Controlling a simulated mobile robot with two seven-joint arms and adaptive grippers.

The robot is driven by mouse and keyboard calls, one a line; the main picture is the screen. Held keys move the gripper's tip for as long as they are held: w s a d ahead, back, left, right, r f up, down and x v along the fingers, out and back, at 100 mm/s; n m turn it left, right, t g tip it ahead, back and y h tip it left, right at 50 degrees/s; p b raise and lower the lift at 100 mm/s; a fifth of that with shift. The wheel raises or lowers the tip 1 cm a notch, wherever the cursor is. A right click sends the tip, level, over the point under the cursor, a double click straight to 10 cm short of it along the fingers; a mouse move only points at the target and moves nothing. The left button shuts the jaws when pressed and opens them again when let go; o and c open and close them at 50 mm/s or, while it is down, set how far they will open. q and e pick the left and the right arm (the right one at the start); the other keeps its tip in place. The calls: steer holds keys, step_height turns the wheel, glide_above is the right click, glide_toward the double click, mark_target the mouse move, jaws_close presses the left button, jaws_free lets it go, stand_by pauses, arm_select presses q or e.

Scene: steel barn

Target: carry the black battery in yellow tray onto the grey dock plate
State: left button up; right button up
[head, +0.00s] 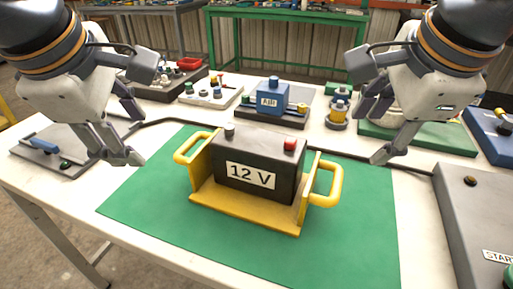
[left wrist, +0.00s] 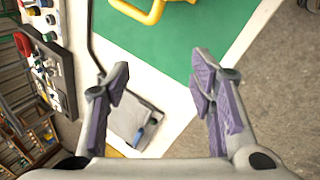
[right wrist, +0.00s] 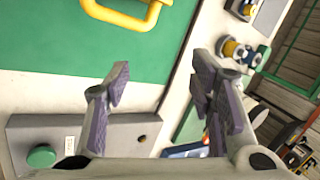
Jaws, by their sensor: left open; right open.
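The black battery (head: 258,165), labelled 12 V, stands upright in the yellow tray (head: 243,211) on a green mat. It has one dark and one red terminal. The tray has a left handle (head: 188,148) and a right handle (head: 330,186). My left gripper (head: 125,132) is open and empty, above and left of the left handle, which shows partly in the left wrist view (left wrist: 152,12). My right gripper (head: 376,132) is open and empty, above and right of the right handle, also in the right wrist view (right wrist: 122,20). I cannot tell which grey surface is the dock plate.
A grey panel (head: 470,225) marked START, with buttons, lies at right. A grey plate (head: 50,155) with a blue lever lies at left. A blue vise-like device (head: 272,100) and other fixtures line the table's back. The green mat (head: 150,205) is clear around the tray.

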arm_select(q)
steer(key=x, duration=1.3)
steer(key=shift+s+f, duration=0.3)
steer(key=shift+f, duration=0.05)
arm_select(e)
steer(key=x, duration=1.3)
steer(key=shift+s+f, duration=0.3)
steer(key=shift+f, duration=0.05)
arm_select(q)
steer(key=shift+w+d+f, duration=0.1)
steer(key=shift+d, duration=0.25)
arm_select(e)
steer(key=shift+w+a, duration=0.1)
steer(key=shift+a, duration=0.25)
arm_select(q)
steer(key=shift+d, duration=0.4)
arm_select(e)
steer(key=shift+a, duration=0.4)
